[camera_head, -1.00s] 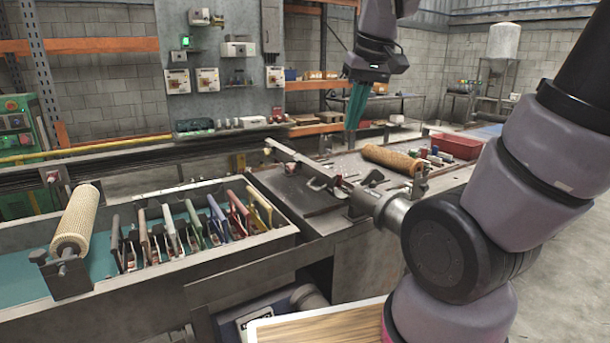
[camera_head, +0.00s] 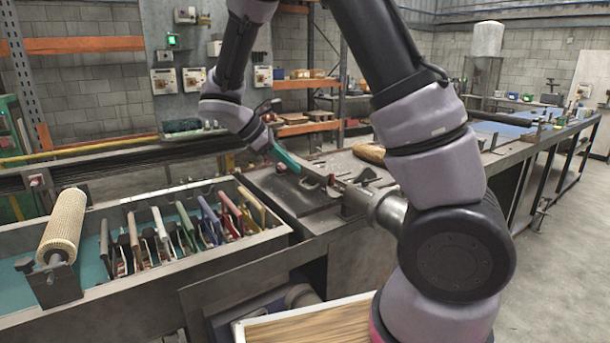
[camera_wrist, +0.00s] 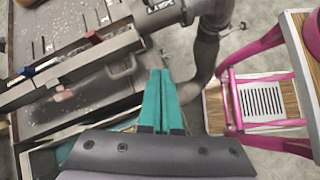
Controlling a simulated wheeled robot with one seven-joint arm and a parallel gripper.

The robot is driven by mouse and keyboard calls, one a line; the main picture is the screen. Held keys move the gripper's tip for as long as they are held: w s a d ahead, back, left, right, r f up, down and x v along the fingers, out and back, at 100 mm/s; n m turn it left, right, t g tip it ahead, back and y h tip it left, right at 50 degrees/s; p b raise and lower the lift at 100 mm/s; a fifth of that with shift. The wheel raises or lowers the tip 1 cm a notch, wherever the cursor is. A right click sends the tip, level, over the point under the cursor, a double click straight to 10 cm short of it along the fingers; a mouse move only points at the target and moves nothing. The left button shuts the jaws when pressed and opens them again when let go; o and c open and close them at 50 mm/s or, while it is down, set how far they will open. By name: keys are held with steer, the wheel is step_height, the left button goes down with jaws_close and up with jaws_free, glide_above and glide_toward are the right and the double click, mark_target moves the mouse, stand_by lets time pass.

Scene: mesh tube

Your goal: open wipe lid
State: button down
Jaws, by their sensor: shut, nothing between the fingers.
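My gripper (camera_head: 287,160) has teal fingers and is low over the machine bench, beside its long metal bar. In the wrist view my gripper (camera_wrist: 160,74) shows its fingers pressed together with nothing between them. They point towards the machine's bar (camera_wrist: 70,68) and dark cylindrical end (camera_wrist: 160,14). Whether the fingertips touch the machine, I cannot tell. I cannot make out a wipe container or its lid in either view.
A trough (camera_head: 190,262) at the left holds several upright coloured-handled tools. A cream mesh roller (camera_head: 63,227) stands at its left end. A brown mesh tube (camera_head: 369,153) lies on the bench, partly behind my arm. A wooden-topped surface (camera_head: 308,328) is at the bottom. Floor at the right is clear.

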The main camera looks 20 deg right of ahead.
steer(key=w+a+f+n+t+h, duration=0.3)
steer(key=a+f+n+h, duration=0.1)
steer(key=a+n, duration=0.2)
glide_toward(317, 171)
steer(key=d+f, duration=0.2)
steer(key=w+d+f, duration=0.1)
steer(key=f, duration=0.1)
steer(key=shift+d+f, duration=0.25)
steer(key=shift+d, duration=0.1)
steer(key=shift+w+d+r, duration=0.25)
steer(key=shift+d, duration=0.35)
steer(key=shift+w+d+r+g+y, duration=0.15)
steer(key=shift+w+d+r+y, duration=0.15)
steer(key=shift+d+r+y, duration=0.6)
steer(key=shift+w+d+r+g+y, duration=0.15)
steer(key=shift+w+d+r+y, duration=0.15)
steer(key=shift+d+r+y, duration=0.55)
steer(key=shift+d+f+h, duration=0.1)
steer(key=shift+d+h, duration=0.05)
steer(key=shift+h, duration=0.1)
